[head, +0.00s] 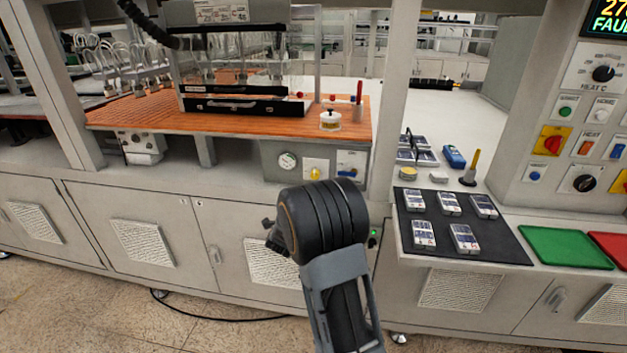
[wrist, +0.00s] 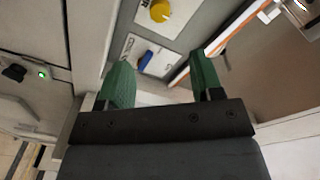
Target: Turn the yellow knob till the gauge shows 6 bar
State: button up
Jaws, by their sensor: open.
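The yellow knob (head: 315,173) sits on a pale plate on the grey panel below the orange work surface. It also shows at the top of the wrist view (wrist: 160,11). The round gauge (head: 287,161) is just left of the knob in the head view; its reading is too small to make out. In the wrist view my gripper (wrist: 160,80) has its two green fingers apart with nothing between them. The knob lies beyond the fingertips, apart from them. In the head view my arm hides the gripper.
A blue handle (head: 346,171) is on the panel right of the knob, and it shows nearer the fingers in the wrist view (wrist: 145,60). A black mat (head: 463,247) with several packs lies right. A green tray (head: 566,248) is beyond it. A white-lidded jar (head: 330,120) stands above the panel.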

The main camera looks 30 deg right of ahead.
aim_at(314, 176)
jog(key=p+x, duration=0.2)
jog(key=x, duration=1.1)
jog(key=shift+d, duration=0.15)
jog(key=c, duration=0.9)
